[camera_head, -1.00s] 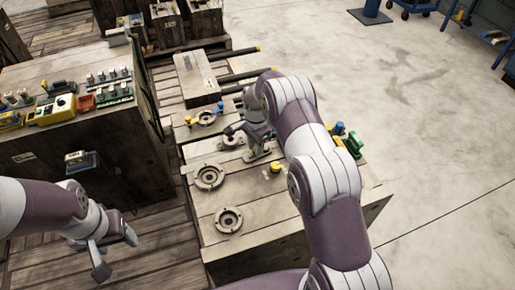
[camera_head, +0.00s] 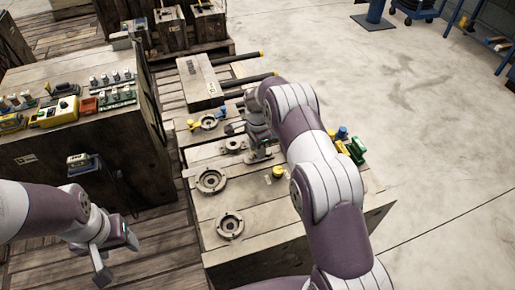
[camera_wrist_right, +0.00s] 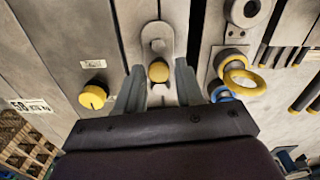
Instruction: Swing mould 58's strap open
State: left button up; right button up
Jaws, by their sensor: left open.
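The mould's wooden block (camera_head: 275,222) carries round metal rings on top. A "58" label (camera_wrist_right: 30,106) shows at the left in the right wrist view. There, a pale metal strap (camera_wrist_right: 158,32) with a rounded end runs along a seam and bears a yellow knob (camera_wrist_right: 158,72). My right gripper (camera_wrist_right: 158,82) has a finger on each side of this knob, with gaps showing; contact is not visible. In the head view my right gripper (camera_head: 260,155) is low over the block, its tips partly hidden. My left gripper (camera_head: 117,256) is open and empty, left of the block.
Another yellow knob (camera_wrist_right: 93,96) stands left of the strap, and a yellow ring (camera_wrist_right: 244,76) lies right. Blue, yellow and green parts (camera_head: 350,146) sit near the block's right edge. A crate with tools (camera_head: 75,140) stands left.

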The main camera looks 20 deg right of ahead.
jog(key=shift+o, duration=0.6)
jog(key=shift+r, duration=0.1)
notch_tip(320, 180, up, 8)
jog(key=shift+f, duration=0.25)
notch_tip(320, 180, up, 5)
jog(key=p, duration=0.4)
